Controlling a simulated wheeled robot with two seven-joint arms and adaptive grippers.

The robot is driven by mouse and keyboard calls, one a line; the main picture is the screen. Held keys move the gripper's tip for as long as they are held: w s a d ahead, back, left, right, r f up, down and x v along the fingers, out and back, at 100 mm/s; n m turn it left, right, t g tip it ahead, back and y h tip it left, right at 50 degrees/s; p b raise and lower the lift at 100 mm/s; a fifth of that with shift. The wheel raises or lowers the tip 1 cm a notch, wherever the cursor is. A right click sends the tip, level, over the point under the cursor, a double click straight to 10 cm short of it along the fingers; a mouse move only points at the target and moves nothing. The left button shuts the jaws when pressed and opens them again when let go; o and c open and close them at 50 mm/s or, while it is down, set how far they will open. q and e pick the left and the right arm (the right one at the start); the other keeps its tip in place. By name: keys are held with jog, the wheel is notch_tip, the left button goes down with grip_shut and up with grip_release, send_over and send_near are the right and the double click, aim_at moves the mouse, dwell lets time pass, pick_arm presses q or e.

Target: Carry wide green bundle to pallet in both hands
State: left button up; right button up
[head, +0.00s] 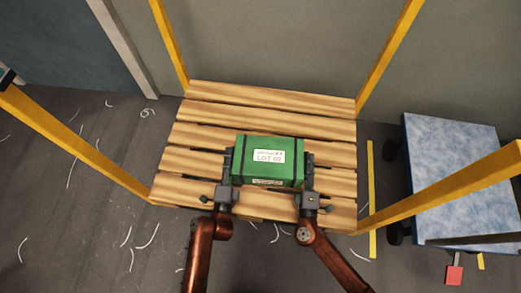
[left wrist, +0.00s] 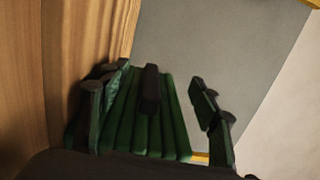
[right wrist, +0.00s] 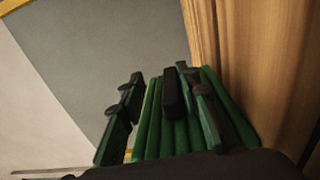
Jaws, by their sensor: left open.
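The wide green bundle (head: 285,147), with dark straps and a white lot label, lies over the middle of the slatted wooden pallet (head: 230,100). It appears to rest on the boards. My left gripper (head: 227,167) is at the bundle's left end and my right gripper (head: 309,172) at its right end. The left wrist view shows the bundle's ribbed end (left wrist: 145,125) between spread fingers, with a gap beside the outer finger. The right wrist view shows the other end (right wrist: 170,130) between similarly spread fingers. Contact on the pallet-side fingers is unclear.
Yellow posts (head: 372,65) rise around the pallet, including long ones at the near left (head: 75,143) and near right (head: 440,187). A blue-topped cart (head: 455,165) stands at the right. Pale thread scraps lie on the dark floor (head: 80,220). A grey wall is behind.

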pick_arm(q)
jog(key=shift+o, duration=0.3)
jog(key=shift+a, duration=0.1)
jog(key=a, duration=0.7)
jog(key=shift+s+r, duration=0.1)
jog(key=shift+d, duration=0.1)
pick_arm(e)
jog(key=o, duration=0.8)
jog(key=s, duration=0.7)
jog(key=shift+s+f, duration=0.25)
pick_arm(q)
jog(key=shift+r, duration=0.1)
pick_arm(e)
jog(key=shift+r, duration=0.1)
